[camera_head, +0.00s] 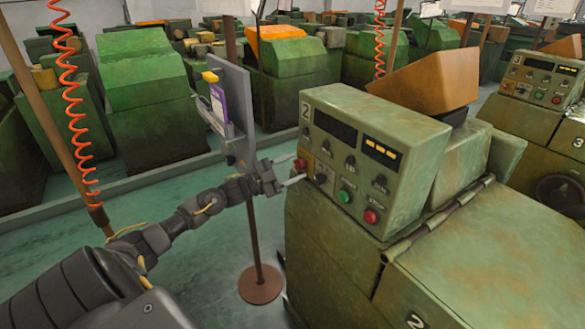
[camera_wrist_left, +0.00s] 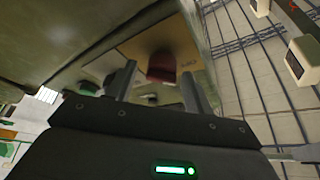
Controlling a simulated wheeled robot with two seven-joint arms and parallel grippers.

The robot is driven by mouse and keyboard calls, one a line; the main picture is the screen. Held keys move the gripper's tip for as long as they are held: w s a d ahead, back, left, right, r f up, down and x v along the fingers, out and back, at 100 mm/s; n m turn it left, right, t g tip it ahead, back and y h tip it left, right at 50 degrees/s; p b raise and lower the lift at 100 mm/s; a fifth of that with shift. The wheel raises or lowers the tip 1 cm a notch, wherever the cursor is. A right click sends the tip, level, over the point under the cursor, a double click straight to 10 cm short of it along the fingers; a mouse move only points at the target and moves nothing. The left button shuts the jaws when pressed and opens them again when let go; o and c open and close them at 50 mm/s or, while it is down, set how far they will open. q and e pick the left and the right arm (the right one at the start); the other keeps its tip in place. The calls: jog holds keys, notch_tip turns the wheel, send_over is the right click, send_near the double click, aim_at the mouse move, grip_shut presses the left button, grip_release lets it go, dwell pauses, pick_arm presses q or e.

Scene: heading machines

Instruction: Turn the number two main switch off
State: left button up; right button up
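The green machine marked 2 (camera_head: 362,155) stands right of centre in the head view. At the left end of its control panel is a red knob (camera_head: 301,164), which I take for the main switch. In the left wrist view the red knob (camera_wrist_left: 161,66) sits on a yellowish plate (camera_wrist_left: 172,40). My left gripper (camera_head: 293,169) is at this end of the panel with its fingers apart. In the wrist view the knob lies between and beyond the two fingers (camera_wrist_left: 158,88); I cannot tell whether they touch it. The knob's turn position is unclear. My right gripper is not in view.
A black knob (camera_head: 320,178), green button (camera_head: 344,196) and red button (camera_head: 371,216) lie along the same panel. A grey stand panel (camera_head: 232,107) on a round-based pole is just left of my gripper. The machine marked 3 (camera_head: 540,110) stands at right.

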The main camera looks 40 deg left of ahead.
pick_arm(q)
jog(key=b+v, duration=0.3)
jog(key=v, duration=0.7)
jog(key=shift+s+a, duration=0.2)
jog(key=shift+s, duration=0.2)
